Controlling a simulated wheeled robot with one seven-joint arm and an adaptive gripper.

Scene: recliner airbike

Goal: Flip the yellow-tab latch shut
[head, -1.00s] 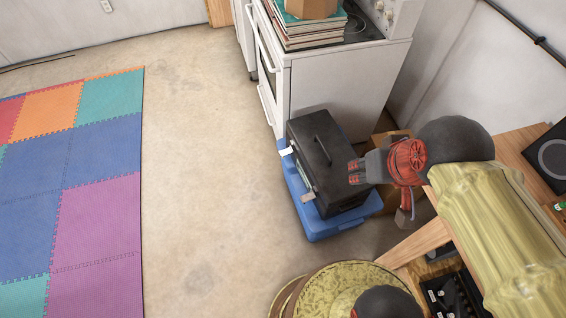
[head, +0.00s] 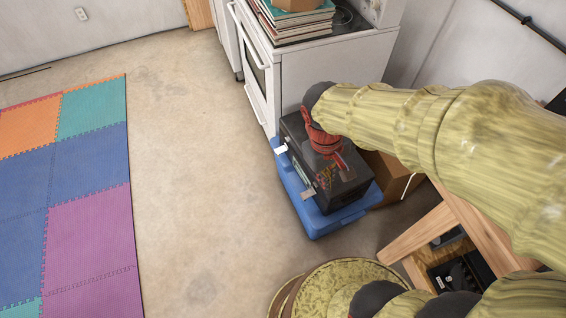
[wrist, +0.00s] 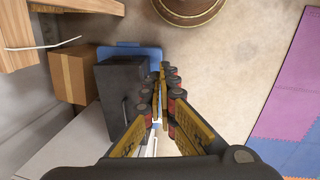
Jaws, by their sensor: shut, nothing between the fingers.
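A black case (head: 347,189) with a top handle sits on a blue lidded bin (head: 318,224). On its left side, a pale tab (head: 308,193) sticks out near the front corner and a white tab (head: 281,150) near the back corner. I cannot make out yellow on either. My gripper (head: 325,186) is over the case's left part, fingers shut and empty, close to the pale tab; contact cannot be told. In the wrist view, the fingers (wrist: 165,88) run along the side of the case (wrist: 116,85), partly hiding that side and its latches.
A white stove (head: 325,75) stands behind the case, with stacked books (head: 292,25) on top. A cardboard box (head: 390,172) is right of the case, and a wooden frame (head: 420,245) stands front right. Bare floor (head: 195,180) lies left, beside foam mats (head: 90,230).

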